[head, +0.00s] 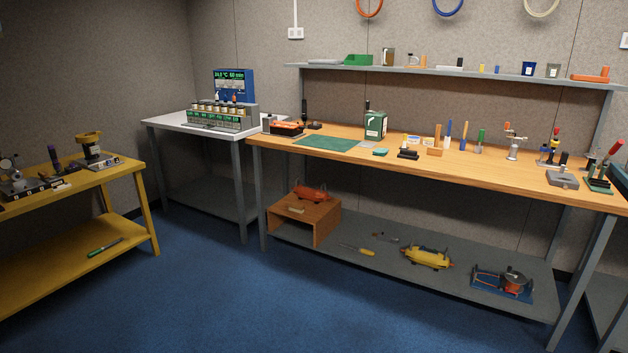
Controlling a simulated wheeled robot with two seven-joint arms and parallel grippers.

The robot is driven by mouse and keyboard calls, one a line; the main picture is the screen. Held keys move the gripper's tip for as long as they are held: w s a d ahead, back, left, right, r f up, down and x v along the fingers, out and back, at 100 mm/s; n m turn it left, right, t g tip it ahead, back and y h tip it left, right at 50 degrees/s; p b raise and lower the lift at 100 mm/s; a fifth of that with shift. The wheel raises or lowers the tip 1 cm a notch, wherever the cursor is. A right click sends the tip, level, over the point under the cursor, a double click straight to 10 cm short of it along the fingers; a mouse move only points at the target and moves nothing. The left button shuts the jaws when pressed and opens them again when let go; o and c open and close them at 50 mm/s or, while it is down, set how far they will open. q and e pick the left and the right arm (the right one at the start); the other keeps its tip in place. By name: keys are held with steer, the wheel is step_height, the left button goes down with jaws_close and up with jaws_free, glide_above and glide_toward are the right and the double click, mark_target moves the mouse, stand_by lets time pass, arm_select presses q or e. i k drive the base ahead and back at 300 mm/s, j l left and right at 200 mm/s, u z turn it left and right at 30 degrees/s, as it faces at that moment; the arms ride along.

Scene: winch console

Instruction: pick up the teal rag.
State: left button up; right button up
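Neither of my grippers shows in the head view.
Several tools stand along the bench top to the right of the rag. A grey shelf (450,71) hangs above the back of the bench. A yellow table (125,170) stands at left and a white table (165,124) in the corner. The blue floor (250,300) in front is clear.

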mark_target(381, 152)
steer(key=i+j, duration=0.1)
steer(key=i, duration=2.4)
steer(key=l+z, duration=0.05)
steer(key=l, duration=0.05)
